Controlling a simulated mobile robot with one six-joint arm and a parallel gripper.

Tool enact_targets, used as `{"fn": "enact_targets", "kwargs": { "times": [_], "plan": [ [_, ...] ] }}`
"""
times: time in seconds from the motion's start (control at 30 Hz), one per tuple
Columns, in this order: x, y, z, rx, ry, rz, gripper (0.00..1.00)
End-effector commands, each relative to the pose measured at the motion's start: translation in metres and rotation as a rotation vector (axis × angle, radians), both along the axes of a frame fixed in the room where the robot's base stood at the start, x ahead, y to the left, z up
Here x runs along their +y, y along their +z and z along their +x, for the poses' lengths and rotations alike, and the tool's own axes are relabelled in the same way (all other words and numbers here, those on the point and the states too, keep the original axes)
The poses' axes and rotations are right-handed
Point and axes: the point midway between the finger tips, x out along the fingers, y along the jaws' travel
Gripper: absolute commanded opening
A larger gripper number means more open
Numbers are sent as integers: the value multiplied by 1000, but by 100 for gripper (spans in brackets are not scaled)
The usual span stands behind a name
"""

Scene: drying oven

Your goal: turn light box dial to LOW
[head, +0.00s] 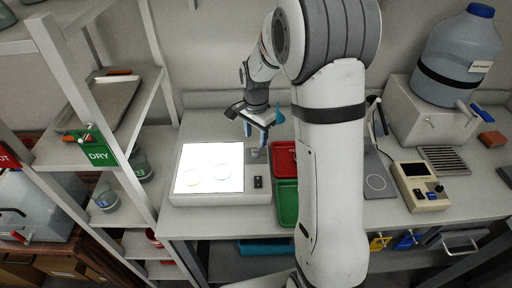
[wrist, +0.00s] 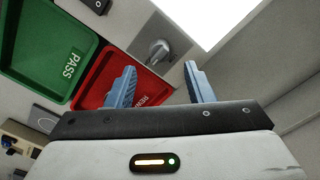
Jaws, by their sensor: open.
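The light box (head: 180,197) stands on the bench with its white panel lit. In the wrist view its dial (wrist: 159,50) is a grey knob on a darker grey plate, beside the bright panel. I cannot read any mark on it. My gripper (head: 257,140) is over the right part of the light box in the head view, where it largely hides the dial. In the wrist view my gripper (wrist: 161,72) is open, and the dial shows just beyond and between the two blue fingertips. I cannot tell whether they touch it. Nothing is held.
A black switch (head: 258,182) sits on the box front right. A red tray (head: 283,158) and a green PASS tray (wrist: 48,50) lie right beside the box. A shelf rack with a green DRY sign (head: 98,154) stands left. A beige instrument (head: 419,186) is farther right.

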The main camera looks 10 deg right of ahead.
Motion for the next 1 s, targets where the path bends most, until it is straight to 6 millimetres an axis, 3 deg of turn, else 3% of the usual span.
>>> {"fn": "enact_targets", "kwargs": {
  "times": [0.2, 0.4, 0.77, 1.0],
  "plan": [
    [0, -36, -2, 5, 1, 0, 48],
    [-1, -58, -1, 2, 1, 0, 48],
    [-1, -64, -1, 0, 0, 0, 47],
    [-1, -64, -1, 0, 0, 0, 27]
  ]
}}
